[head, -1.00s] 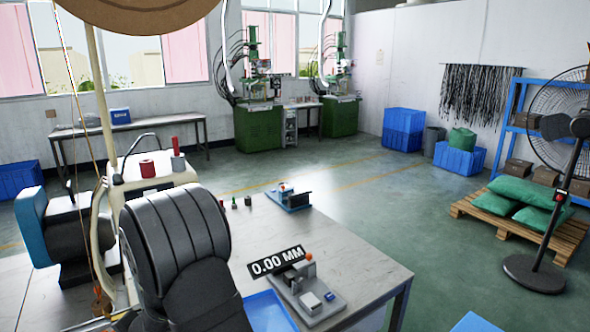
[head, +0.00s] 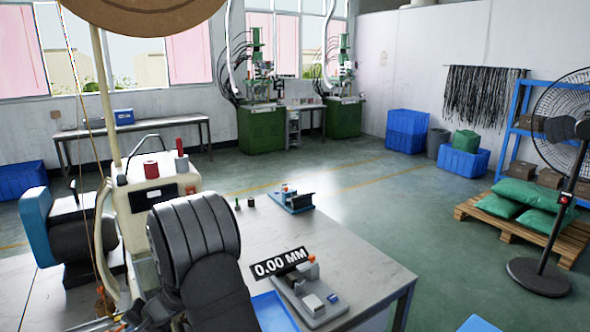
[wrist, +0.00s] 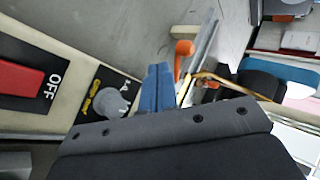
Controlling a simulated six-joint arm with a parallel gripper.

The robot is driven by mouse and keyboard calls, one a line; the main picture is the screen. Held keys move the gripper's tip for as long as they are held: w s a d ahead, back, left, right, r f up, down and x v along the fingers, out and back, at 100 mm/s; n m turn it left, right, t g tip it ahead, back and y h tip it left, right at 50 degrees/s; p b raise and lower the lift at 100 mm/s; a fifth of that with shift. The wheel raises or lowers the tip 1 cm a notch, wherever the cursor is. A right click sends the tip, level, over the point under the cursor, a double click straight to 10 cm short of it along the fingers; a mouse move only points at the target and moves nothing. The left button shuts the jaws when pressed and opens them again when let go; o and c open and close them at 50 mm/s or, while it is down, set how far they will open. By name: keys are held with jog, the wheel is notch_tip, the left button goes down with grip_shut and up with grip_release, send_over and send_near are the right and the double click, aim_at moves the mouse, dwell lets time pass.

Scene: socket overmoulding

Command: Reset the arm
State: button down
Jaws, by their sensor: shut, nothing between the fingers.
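My gripper (wrist: 158,70) shows in the wrist view as two blue fingers pressed together, with nothing between them. The fingers stand over or near a cream machine body with a red switch marked OFF (wrist: 20,78) and a grey knob (wrist: 112,102). An orange part (wrist: 184,48) shows just beyond the fingertips; I cannot tell its distance. In the head view my dark arm link fills the lower left middle, and I cannot make out the gripper there.
The cream machine (head: 150,190) stands close left of my arm. On the workbench (head: 345,245) are a gauge reading 0.00 MM (head: 280,262), a grey fixture (head: 312,295) and a blue fixture (head: 291,200). A blue tray (head: 272,308) sits at the front. The bench's middle is clear.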

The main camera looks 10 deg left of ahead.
jog(key=shift+s+a, duration=0.1)
jog(key=shift+s, duration=0.05)
jog(key=s+d+r+m+t, duration=0.3)
jog(key=s+d+r+m, duration=0.15)
jog(key=d+r, duration=0.3)
jog(key=w+a+f+n+g, duration=0.1)
jog(key=w+a+f+n, duration=0.1)
jog(key=w+a+f+n+g, duration=0.2)
jog(key=f, duration=0.1)
jog(key=w+a+f+n+g, duration=0.1)
jog(key=w+a+f+n, duration=0.1)
jog(key=shift+w+a+f+n+g, duration=0.1)
jog(key=shift+a+f+n+g, duration=0.15)
jog(key=shift+f+g, duration=0.05)
jog(key=shift+h, duration=0.3)
jog(key=d, duration=0.1)
jog(key=w+d, duration=0.1)
jog(key=d, duration=0.1)
jog(key=w+d+r, duration=0.1)
jog(key=shift+d, duration=0.15)
jog(key=v, duration=0.8)
dwell(0.9)
